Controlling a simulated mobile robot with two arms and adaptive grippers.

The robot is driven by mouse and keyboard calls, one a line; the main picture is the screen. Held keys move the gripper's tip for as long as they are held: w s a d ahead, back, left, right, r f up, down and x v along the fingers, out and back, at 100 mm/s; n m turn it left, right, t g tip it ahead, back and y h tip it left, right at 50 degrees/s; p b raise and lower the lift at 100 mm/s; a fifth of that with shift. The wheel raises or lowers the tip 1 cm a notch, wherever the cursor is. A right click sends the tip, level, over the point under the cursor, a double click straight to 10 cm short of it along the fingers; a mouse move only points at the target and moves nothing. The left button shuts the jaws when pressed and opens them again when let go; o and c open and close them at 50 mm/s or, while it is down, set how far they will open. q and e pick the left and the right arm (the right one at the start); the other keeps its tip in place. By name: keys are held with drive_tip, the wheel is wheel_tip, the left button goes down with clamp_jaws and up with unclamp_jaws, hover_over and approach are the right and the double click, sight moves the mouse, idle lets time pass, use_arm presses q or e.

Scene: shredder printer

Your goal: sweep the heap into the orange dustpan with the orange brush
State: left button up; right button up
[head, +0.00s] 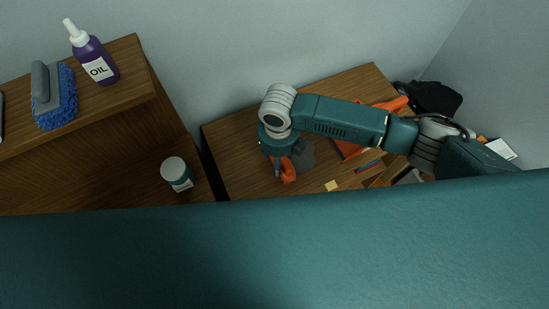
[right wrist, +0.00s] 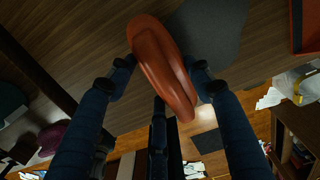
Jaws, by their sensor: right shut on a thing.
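The orange brush (head: 289,175) is held by my right gripper (head: 280,164) over the wooden desk top. In the right wrist view the fingers of my right gripper (right wrist: 161,72) are on both sides of the brush (right wrist: 160,58). A flat dark grey heap (head: 306,157) lies just right of the brush, partly hidden by my arm. The heap also shows in the right wrist view (right wrist: 212,32). The orange dustpan (head: 347,149) lies farther right, mostly behind my right forearm. Its edge shows in the right wrist view (right wrist: 297,28). My left gripper is not in view.
A yellow note (head: 331,185) and pens (head: 368,166) lie near the desk's front. A black bag (head: 432,97) is at the far right. At left, a higher shelf holds an oil bottle (head: 97,62) and a blue brush (head: 55,98). A jar (head: 176,173) stands below the shelf.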

drive_tip(key=shift+w+d+p, duration=0.15)
drive_tip(key=shift+w+d, duration=0.2)
drive_tip(key=shift+d, duration=0.6)
drive_tip(key=shift+w+d+p, duration=0.1)
drive_tip(key=shift+w+d, duration=0.3)
drive_tip(key=shift+d, duration=0.55)
drive_tip(key=shift+w+d+p, duration=0.15)
drive_tip(key=shift+w+d, duration=0.2)
drive_tip(key=shift+d, duration=0.6)
drive_tip(key=shift+w+d, duration=0.55)
drive_tip(key=shift+d, duration=0.8)
drive_tip(key=shift+w+d, duration=0.5)
drive_tip(key=shift+d, duration=0.85)
drive_tip(key=shift+w+d, duration=0.55)
drive_tip(key=shift+d, duration=0.8)
drive_tip(key=shift+r+p, duration=2.2)
drive_tip(key=shift+r, duration=0.15)
